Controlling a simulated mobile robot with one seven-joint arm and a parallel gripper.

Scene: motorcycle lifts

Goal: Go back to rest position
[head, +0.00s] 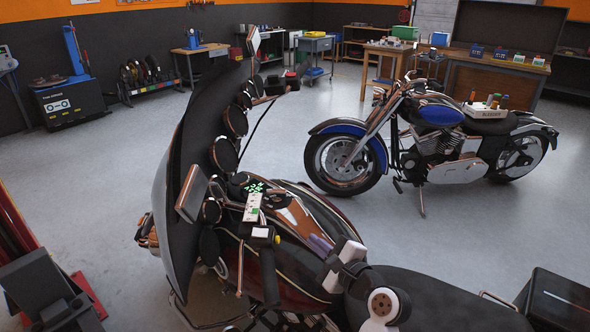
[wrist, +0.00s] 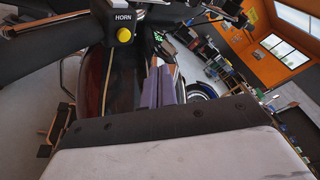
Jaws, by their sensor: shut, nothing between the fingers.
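My gripper (head: 320,244) shows in the head view as purple fingers just above the tank of the near motorcycle (head: 284,208). In the wrist view my gripper (wrist: 160,82) has its two purple fingers together, with nothing between them. My white and black arm links rise from the bottom of the head view, beside the black seat. A yellow button (wrist: 124,34) marked HORN is on the handlebar control, ahead and left of the fingers in the wrist view. The fingers appear apart from it. It also shows in the head view (head: 277,238).
A blue motorcycle (head: 440,112) stands at the right behind. A black box (head: 560,300) is at the lower right. Workbenches (head: 490,66) and a trolley (head: 315,46) line the back.

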